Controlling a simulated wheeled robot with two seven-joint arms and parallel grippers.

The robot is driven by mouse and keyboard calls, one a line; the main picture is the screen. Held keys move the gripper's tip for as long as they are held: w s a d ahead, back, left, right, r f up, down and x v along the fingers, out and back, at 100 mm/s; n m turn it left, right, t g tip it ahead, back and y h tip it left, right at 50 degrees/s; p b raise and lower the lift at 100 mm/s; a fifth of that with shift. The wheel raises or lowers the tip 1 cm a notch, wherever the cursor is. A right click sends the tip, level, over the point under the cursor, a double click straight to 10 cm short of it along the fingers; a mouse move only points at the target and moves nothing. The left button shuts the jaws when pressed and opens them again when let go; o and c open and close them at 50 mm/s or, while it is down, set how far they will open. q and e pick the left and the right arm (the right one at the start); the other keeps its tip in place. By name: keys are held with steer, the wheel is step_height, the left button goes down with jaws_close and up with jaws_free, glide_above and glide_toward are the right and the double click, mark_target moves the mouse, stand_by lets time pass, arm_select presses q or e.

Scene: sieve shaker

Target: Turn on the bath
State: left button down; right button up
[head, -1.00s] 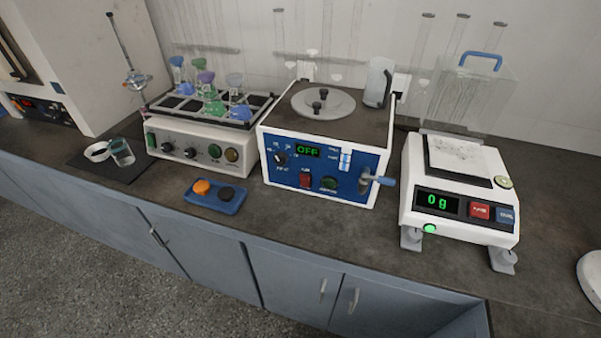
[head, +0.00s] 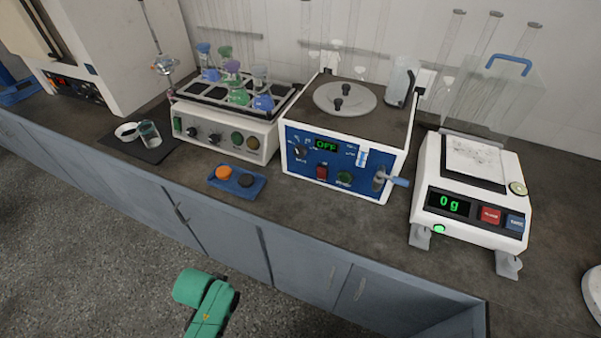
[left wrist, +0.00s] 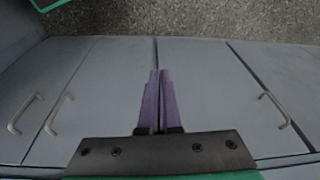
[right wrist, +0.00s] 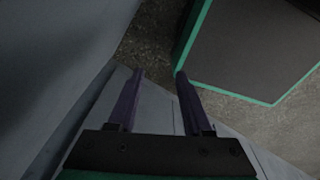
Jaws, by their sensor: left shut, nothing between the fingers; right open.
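The bath (head: 345,125) is a white box with a dark top, a round grey lid with knobs and a blue front panel. Its display (head: 326,146) reads OFF in green. The panel has a red switch (head: 321,172), a green round button (head: 344,178), a dial and a tap with a blue lever (head: 392,181). My left gripper (left wrist: 160,75) is shut and empty, before grey cabinet doors. My right gripper (right wrist: 160,74) is open and empty, beside the cabinets above the floor. Neither gripper's fingers show in the head view.
A shaker (head: 222,134) with coloured flasks stands left of the bath. A balance (head: 465,230) reading 0 g stands to its right. A blue tray (head: 255,192) with orange and black discs lies in front. A green part of my arm shows below the counter edge.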

mark_target(322, 173)
arm_select(q)
steer(key=w+p+v, duration=0.1)
steer(key=w+v, duration=0.1)
steer(key=v, duration=0.6)
steer(key=w+r+p+v, duration=0.1)
steer(key=w+v, duration=0.1)
steer(key=v, duration=0.5)
steer(key=w+d+r+m+t, duration=0.5)
steer(key=w+d+r+m, duration=0.25)
steer(key=w+m, duration=0.4)
steer(key=d+r+m+t+h, duration=0.1)
steer(key=d+m, duration=0.4)
steer(key=m, duration=0.8)
steer(key=d+m+t+h, duration=0.2)
steer(key=d+m, duration=0.4)
steer(key=m, duration=0.7)
steer(key=shift+r+t+h+b, duration=0.35)
steer(key=shift+t+h, duration=0.05)
steer(key=shift+t, duration=0.5)
steer(key=shift+w+d, duration=0.1)
steer(key=shift+d, duration=0.1)
steer(key=shift+w, duration=0.1)
